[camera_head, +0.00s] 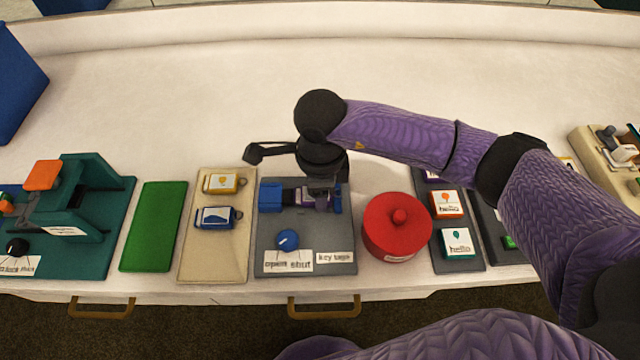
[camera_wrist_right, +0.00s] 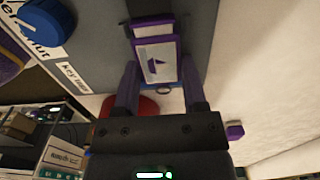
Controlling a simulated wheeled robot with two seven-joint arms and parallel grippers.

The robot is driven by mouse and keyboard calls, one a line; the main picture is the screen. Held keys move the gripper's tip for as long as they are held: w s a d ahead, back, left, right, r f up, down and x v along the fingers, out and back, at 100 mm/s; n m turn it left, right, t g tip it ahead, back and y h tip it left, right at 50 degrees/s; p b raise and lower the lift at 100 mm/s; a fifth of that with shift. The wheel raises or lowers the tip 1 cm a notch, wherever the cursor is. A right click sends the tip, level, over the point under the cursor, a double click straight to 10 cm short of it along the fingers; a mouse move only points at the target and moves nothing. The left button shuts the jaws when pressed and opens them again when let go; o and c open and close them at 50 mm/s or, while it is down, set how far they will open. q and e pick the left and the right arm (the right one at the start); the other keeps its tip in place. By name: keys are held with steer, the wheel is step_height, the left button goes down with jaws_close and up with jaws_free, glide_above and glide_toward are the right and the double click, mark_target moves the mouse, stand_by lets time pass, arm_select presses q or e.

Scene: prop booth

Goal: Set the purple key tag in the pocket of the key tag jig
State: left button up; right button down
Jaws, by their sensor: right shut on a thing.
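The purple key tag (camera_wrist_right: 158,62), with a white printed face, is between the purple fingers of my right gripper (camera_wrist_right: 160,72) in the right wrist view. In the head view the gripper (camera_head: 320,192) is shut on it, pointing down over the key tag jig. The jig is a grey plate (camera_head: 265,236) with a blue block (camera_head: 270,196) at left, a blue piece (camera_head: 338,202) at right and a blue knob (camera_head: 288,239) in front. The gripper covers much of the pocket area, so I cannot tell whether the tag is seated. My left gripper is out of view.
A beige tray (camera_head: 214,258) with yellow and blue tags (camera_head: 215,217) lies left of the jig. A red lidded pot (camera_head: 397,232) stands close on the right, beside a dark rack of orange and green tags (camera_head: 458,243). A green mat (camera_head: 153,228) lies farther left. The table behind is clear.

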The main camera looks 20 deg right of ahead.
steer(key=shift+c, duration=1.5)
jaws_free()
steer(key=shift+o, duration=1.1)
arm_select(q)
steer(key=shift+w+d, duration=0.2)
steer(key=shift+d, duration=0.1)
arm_select(e)
steer(key=shift+r, duration=0.1)
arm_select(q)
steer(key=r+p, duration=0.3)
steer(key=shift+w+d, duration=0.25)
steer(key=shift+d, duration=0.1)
arm_select(e)
step_height(320, 180, up, 10)
steer(key=shift+f, duration=0.1)
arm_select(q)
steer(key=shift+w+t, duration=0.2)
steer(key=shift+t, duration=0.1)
